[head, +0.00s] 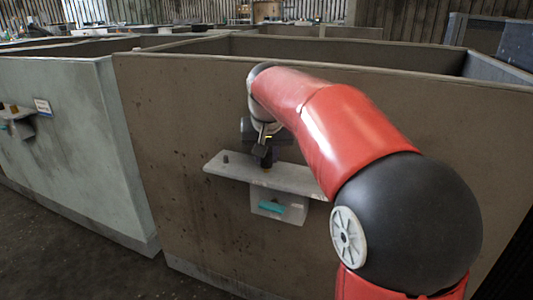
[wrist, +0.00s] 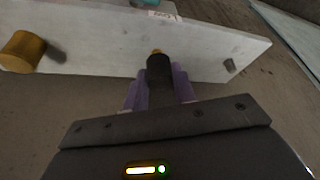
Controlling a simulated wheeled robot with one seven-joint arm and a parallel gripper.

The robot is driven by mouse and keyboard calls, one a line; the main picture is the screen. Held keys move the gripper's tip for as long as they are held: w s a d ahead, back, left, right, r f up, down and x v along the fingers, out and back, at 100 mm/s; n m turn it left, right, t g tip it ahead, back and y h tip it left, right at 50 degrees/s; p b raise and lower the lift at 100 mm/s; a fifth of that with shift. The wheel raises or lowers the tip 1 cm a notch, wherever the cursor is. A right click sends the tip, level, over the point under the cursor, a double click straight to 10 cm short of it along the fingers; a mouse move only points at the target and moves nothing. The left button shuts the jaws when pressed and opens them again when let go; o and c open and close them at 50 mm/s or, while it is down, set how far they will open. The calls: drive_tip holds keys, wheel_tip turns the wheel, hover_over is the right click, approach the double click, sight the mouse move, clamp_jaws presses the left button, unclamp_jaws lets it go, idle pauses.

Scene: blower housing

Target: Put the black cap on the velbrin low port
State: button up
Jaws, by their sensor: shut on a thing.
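My gripper (wrist: 158,85) has purple fingers shut on the black cap (wrist: 159,68), a dark upright cylinder. In the head view my gripper (head: 266,155) is over the middle of a grey shelf (head: 300,181) on the brown wall. A small brass tip (wrist: 157,51) shows just past the cap's end; the cap hides the rest, and I cannot tell whether the cap is on it or only in front of it. A wide gold cylinder (wrist: 22,51) stands at the left in the wrist view.
A small grey peg (wrist: 230,66) stands near the shelf's other end, also seen in the head view (head: 226,157). A box (head: 293,212) with a teal piece (head: 270,207) hangs under the shelf. My red arm hides the shelf's right end in the head view.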

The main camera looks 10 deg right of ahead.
drive_tip(key=shift+f+b, duration=0.4)
drive_tip(key=shift+f, duration=0.3)
drive_tip(key=o, duration=1)
drive_tip(key=p+v, duration=0.1)
drive_tip(key=v, duration=0.6)
drive_tip(key=shift+s+r, duration=0.15)
drive_tip(key=shift+r, duration=0.25)
drive_tip(key=s+f, duration=0.5)
drive_tip(key=s, duration=0.3)
drive_tip(key=s+f+n, duration=0.1)
drive_tip(key=s+f, duration=0.4)
drive_tip(key=s, duration=0.4)
drive_tip(key=s+f+n+t, duration=0.1)
drive_tip(key=s+f, duration=0.4)
drive_tip(key=s, duration=0.3)
drive_tip(key=shift+s+d+f+y, duration=0.3)
drive_tip(key=shift+f+y, duration=0.05)
drive_tip(key=shift+y, duration=0.05)
